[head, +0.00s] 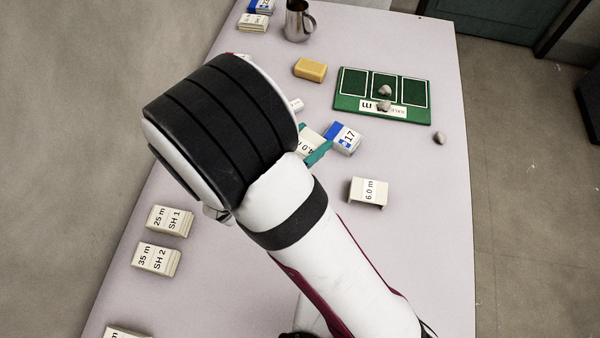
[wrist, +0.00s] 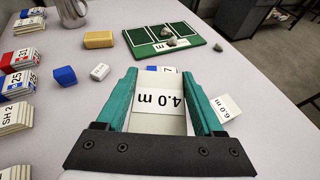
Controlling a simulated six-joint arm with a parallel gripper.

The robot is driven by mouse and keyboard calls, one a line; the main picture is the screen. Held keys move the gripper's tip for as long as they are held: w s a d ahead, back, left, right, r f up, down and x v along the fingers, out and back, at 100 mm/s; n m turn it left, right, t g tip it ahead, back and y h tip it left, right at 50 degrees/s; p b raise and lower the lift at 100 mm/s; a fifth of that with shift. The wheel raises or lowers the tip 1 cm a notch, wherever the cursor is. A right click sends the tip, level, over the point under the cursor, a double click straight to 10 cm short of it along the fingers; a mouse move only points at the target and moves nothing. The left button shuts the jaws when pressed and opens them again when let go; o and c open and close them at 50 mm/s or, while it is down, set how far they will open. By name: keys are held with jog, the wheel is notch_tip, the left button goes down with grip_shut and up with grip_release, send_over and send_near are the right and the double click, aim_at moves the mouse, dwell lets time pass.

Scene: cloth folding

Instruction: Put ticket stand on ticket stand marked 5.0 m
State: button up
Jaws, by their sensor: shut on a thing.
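My gripper (wrist: 158,74) has teal fingers on either side of a white ticket stand marked 4.0 m (wrist: 158,108) and is shut on it. In the head view the 4.0 m stand (head: 309,142) shows only in part past my arm, beside a teal finger (head: 319,153). I cannot tell how far it is above the table. No label reading 5.0 m is legible in either view; my arm hides part of the table.
A blue-and-white stand marked 17 (head: 343,138) is close by the gripper. A green board (head: 350,102) with stones, a yellow block (head: 310,69) and a metal jug (head: 298,22) lie farther back. Stands marked SH 1 (head: 169,221) and SH 2 (head: 156,259) line the left edge. The right front table is clear.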

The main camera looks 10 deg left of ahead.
jog(key=a, duration=0.1)
jog(key=s+a+f+n, duration=0.1)
jog(key=shift+a+f+y, duration=0.15)
jog(key=shift+a+y, duration=0.15)
jog(key=shift+y, duration=0.1)
notch_tip(320, 180, down, 7)
jog(key=shift+r, duration=0.15)
jog(key=o, duration=1.3)
